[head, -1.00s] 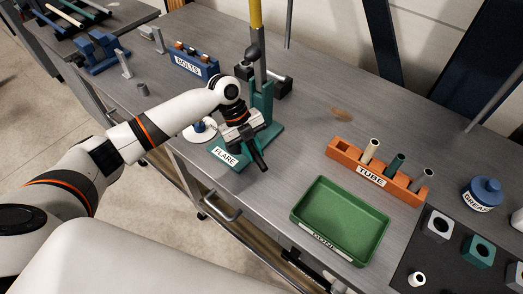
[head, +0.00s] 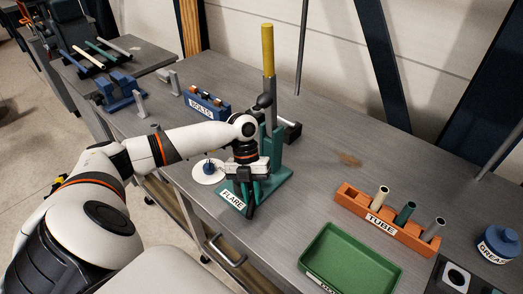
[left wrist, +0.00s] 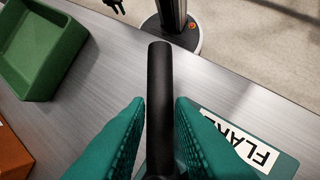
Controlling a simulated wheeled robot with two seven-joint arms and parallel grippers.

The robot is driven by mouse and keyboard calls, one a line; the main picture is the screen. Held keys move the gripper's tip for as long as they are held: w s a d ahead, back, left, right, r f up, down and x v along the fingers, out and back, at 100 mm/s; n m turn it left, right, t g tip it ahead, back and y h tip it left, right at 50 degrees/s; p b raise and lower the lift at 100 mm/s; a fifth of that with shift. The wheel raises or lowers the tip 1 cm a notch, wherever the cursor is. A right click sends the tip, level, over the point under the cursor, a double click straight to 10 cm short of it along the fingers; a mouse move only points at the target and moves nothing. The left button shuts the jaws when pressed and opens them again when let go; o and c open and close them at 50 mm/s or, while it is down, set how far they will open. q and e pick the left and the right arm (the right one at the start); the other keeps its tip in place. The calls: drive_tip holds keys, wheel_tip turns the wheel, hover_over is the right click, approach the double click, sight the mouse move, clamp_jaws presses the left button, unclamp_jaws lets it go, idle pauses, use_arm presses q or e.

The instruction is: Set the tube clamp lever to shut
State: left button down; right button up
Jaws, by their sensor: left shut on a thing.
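The tube clamp is part of the teal flaring stand (head: 274,182), which carries a FLARE label. Its black lever (head: 250,210) points down toward the table's front edge in the head view. My left gripper (head: 250,190) is at the lever from above. In the left wrist view, the lever (left wrist: 159,70) runs between the two teal fingers of my left gripper (left wrist: 160,108), which are shut on it. The clamp body is mostly hidden behind the gripper. A small dark two-pronged shape (left wrist: 116,6) at the top edge may be my right gripper.
A white disc with a blue knob (head: 208,170) stands left of the stand. A tall post with a yellow top (head: 268,50) rises behind. An orange TUBE rack (head: 392,231) and a green tray (head: 350,262) are to the right. The table between is clear.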

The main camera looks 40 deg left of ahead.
use_arm(q)
drive_tip(key=shift+w, duration=0.1)
idle(0.3)
drive_tip(key=c, duration=1.3)
unclamp_jaws()
drive_tip(key=shift+o, duration=0.2)
drive_tip(key=b+v, duration=0.3)
drive_tip(key=v, duration=0.9)
drive_tip(key=shift+a, duration=0.1)
